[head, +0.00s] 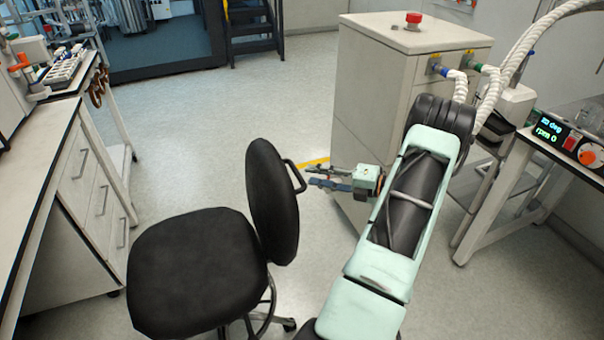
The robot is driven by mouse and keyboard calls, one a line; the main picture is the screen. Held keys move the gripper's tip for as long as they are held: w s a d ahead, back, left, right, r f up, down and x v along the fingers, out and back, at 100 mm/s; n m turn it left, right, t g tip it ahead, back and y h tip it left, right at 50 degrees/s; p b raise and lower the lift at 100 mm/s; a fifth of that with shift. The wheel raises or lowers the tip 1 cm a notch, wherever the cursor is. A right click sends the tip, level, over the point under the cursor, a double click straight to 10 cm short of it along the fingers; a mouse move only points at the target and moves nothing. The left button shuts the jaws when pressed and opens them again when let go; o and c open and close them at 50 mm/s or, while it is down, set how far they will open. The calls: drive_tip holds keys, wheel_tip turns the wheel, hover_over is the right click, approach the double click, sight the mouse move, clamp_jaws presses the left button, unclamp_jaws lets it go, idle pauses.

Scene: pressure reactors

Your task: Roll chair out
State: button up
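The black office chair (195,270) stands at the lower left of the head view, its seat toward the left and its upright backrest (271,200) on the right. A dark loop handle (297,174) sticks out from the rear of the backrest. My gripper (310,175) is just right of this handle, with its fingers pointing left toward it. The two fingers look apart, with a narrow gap and nothing seen between them. Whether a fingertip touches the handle cannot be told. Part of the chair's base (275,322) shows at the bottom; the rest is hidden by the seat or cut off.
A lab bench with drawers (90,185) stands close left of the chair. A grey cabinet (385,75) with a red button (413,18) stands behind my arm. A table with a digital display (550,130) is at the right. Open floor (200,130) lies beyond the chair.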

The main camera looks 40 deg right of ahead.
drive_tip(key=v, duration=0.5)
drive_tip(key=shift+s+d, duration=0.15)
drive_tip(key=shift+s, duration=0.1)
